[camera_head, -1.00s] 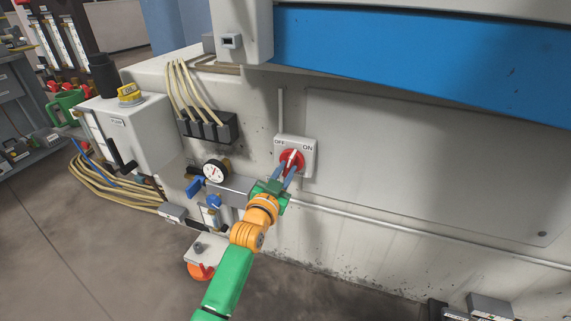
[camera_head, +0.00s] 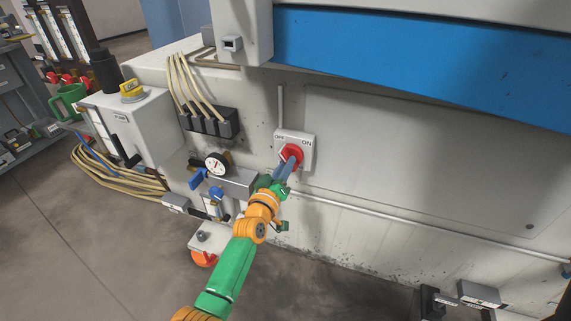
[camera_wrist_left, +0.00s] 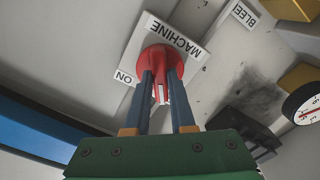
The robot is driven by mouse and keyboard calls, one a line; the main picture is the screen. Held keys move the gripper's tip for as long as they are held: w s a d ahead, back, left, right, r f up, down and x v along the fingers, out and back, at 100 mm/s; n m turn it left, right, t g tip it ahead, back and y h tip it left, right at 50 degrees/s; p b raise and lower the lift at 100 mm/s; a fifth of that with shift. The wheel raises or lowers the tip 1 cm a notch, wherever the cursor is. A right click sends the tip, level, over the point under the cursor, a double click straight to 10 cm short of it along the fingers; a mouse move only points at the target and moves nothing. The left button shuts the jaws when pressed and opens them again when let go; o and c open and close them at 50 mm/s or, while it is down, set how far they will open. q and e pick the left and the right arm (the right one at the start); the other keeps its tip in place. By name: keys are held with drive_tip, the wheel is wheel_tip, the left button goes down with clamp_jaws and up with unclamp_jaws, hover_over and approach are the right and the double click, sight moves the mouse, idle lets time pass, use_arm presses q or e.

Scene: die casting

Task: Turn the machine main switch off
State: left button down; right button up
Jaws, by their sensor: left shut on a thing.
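The main switch is a red rotary knob (camera_head: 291,153) on a white plate (camera_head: 308,153) with OFF at its upper left and ON at its upper right. My left gripper (camera_head: 287,165) is shut on the knob, with its blue fingers on either side of the grip. In the left wrist view the plate (camera_wrist_left: 190,40) appears upside down with MACHINE and ON readable. There the red knob (camera_wrist_left: 160,58) sits between the fingers of the left gripper (camera_wrist_left: 162,75), with a white mark showing. The knob's exact pointing direction is hard to tell. My right gripper is not in view.
A pressure gauge (camera_head: 217,163) with blue-handled valves (camera_head: 197,178) is left of my left arm. A black connector block (camera_head: 209,122) with cables is above it. A grey box (camera_head: 130,125) with a yellow knob stands farther left. The panel right of the switch is clear.

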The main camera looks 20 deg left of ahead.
use_arm(q)
drive_tip(key=shift+n, duration=0.8)
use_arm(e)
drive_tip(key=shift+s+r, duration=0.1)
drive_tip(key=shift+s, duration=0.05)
use_arm(q)
drive_tip(key=c, duration=0.8)
unclamp_jaws()
drive_tip(key=shift+o, duration=0.2)
drive_tip(key=s+p, duration=0.2)
drive_tip(key=s, duration=0.5)
drive_tip(key=shift+a+p, duration=0.15)
drive_tip(key=shift+p, duration=0.2)
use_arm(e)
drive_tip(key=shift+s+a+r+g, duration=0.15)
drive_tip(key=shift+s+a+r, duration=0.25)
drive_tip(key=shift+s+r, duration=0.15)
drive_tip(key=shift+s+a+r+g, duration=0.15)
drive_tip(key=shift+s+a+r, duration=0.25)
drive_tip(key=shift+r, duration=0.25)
use_arm(q)
drive_tip(key=shift+s+f, duration=0.1)
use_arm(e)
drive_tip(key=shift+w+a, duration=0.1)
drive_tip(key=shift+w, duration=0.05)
